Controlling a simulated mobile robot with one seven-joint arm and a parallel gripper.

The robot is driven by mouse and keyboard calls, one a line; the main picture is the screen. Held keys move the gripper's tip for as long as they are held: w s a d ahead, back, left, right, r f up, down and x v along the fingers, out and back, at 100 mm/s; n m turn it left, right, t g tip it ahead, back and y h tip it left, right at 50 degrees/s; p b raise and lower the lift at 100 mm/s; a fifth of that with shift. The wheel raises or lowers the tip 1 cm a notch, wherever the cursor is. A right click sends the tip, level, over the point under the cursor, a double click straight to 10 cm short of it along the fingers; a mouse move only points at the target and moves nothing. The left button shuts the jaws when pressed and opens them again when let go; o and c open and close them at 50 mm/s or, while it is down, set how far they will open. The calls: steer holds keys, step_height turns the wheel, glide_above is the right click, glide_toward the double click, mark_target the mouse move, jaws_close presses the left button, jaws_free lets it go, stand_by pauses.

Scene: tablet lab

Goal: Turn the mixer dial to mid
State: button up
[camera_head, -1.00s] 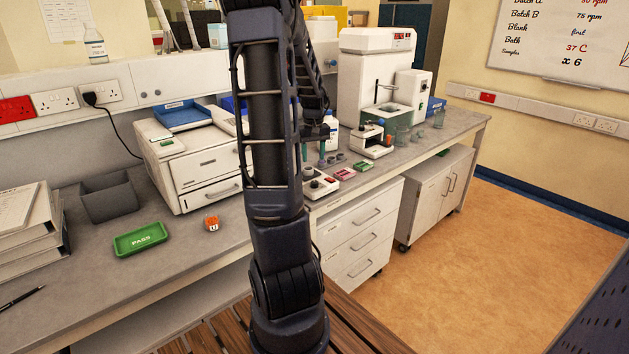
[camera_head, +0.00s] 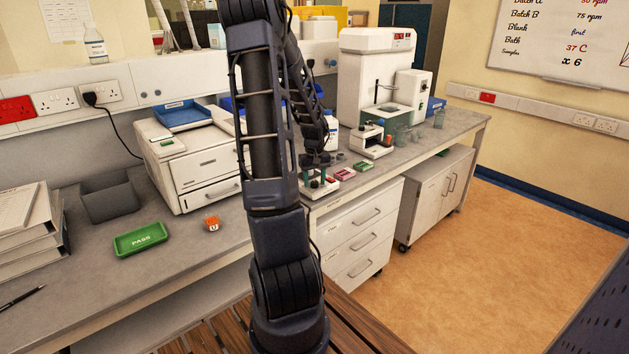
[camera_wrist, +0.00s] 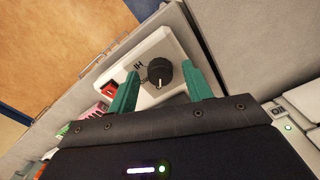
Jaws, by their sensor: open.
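The mixer is a small white box (camera_wrist: 163,50) with a black round dial (camera_wrist: 160,72) on its top, seen in the wrist view. A white mark on the dial points toward the bottom of the picture, and printed letters that look like "HI" stand just left of the dial. A red switch (camera_wrist: 108,90) is further left. My gripper (camera_wrist: 160,68) is open, with one teal finger on each side of the dial; I cannot tell whether they touch it. In the head view the mixer (camera_head: 331,187) is partly hidden under my gripper (camera_head: 318,178) at the bench's front edge.
Pink (camera_head: 344,173) and green (camera_head: 363,166) small items lie right of the mixer. A white bottle (camera_head: 331,133) stands behind. An orange item (camera_head: 212,223) lies nearer.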

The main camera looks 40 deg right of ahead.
steer(key=c, duration=1)
steer(key=shift+m, duration=0.4)
steer(key=m, duration=0.3)
steer(key=shift+m, duration=0.4)
steer(key=m, duration=0.4)
steer(key=shift+m, duration=0.7)
steer(key=o, duration=1)
